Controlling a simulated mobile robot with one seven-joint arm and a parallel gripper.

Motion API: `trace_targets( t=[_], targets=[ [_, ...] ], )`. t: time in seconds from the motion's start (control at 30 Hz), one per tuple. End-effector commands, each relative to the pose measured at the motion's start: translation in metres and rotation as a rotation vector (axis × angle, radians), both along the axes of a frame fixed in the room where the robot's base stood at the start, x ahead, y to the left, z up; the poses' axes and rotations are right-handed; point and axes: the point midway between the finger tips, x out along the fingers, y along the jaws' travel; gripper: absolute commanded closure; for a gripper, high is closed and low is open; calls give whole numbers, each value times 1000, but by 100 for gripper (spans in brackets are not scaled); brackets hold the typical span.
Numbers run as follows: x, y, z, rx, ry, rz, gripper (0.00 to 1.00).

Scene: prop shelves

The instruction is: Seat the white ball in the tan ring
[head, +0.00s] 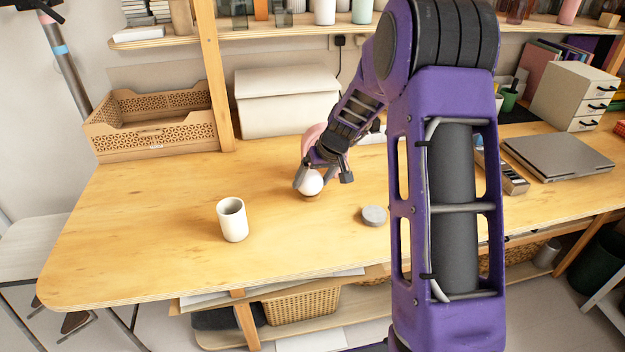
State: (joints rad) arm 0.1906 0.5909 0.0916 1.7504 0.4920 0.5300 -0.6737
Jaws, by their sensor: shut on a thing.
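The white ball (312,183) is at the middle of the wooden table (150,220). My gripper (308,177) points down over it and is shut on it, with dark finger parts around its upper and left sides. The ball is at or just above the table top; I cannot tell if it touches.
A white cup (232,220) stands front left of the ball. A grey disc (374,215) lies to its right. A pink object (314,135) is behind my gripper. A crate (150,122) and a white box (286,102) stand at the back. The left table area is clear.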

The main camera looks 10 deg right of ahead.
Motion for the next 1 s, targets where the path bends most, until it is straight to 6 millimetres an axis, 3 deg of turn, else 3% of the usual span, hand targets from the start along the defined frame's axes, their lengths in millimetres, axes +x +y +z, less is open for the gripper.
trace_targets(
  t=[0.33,0.37,0.4,0.73,1.0],
  targets=[
    [0,0,-4,0,-1,0,70],
    [0,0,-3,0,-1,0,6],
    [0,0,-3,0,-1,0,0],
    [-2,-2,3,-1,-1,-1,0],
    [-18,-15,51,-1,-5,-3,0]
  ],
)
